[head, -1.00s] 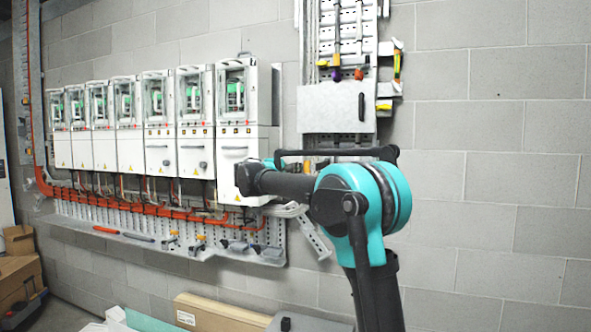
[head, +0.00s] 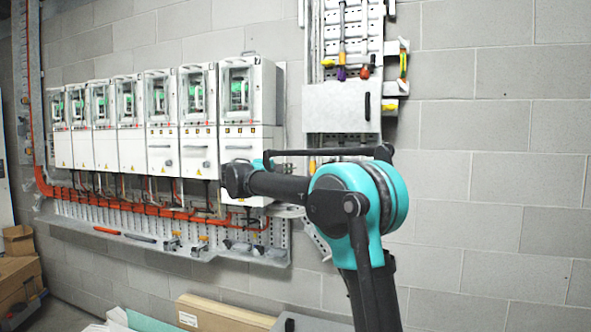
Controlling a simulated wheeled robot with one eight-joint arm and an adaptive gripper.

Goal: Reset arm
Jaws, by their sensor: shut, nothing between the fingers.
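My arm, black with a teal joint, rises from the lower right of the head view and reaches left along the wall. Its dark far end sits in front of the lower part of the rightmost white drive cabinet (head: 240,138). My gripper cannot be made out in this view; no fingers show. Part of that cabinet's lower front is hidden behind my arm.
A row of white drive cabinets (head: 130,145) hangs on the block wall. Orange cables (head: 130,206) and a grey ledge with tools (head: 160,246) run below. A tool panel (head: 340,107) hangs above my arm. Cardboard boxes (head: 18,280) stand at lower left. The wall at right is bare.

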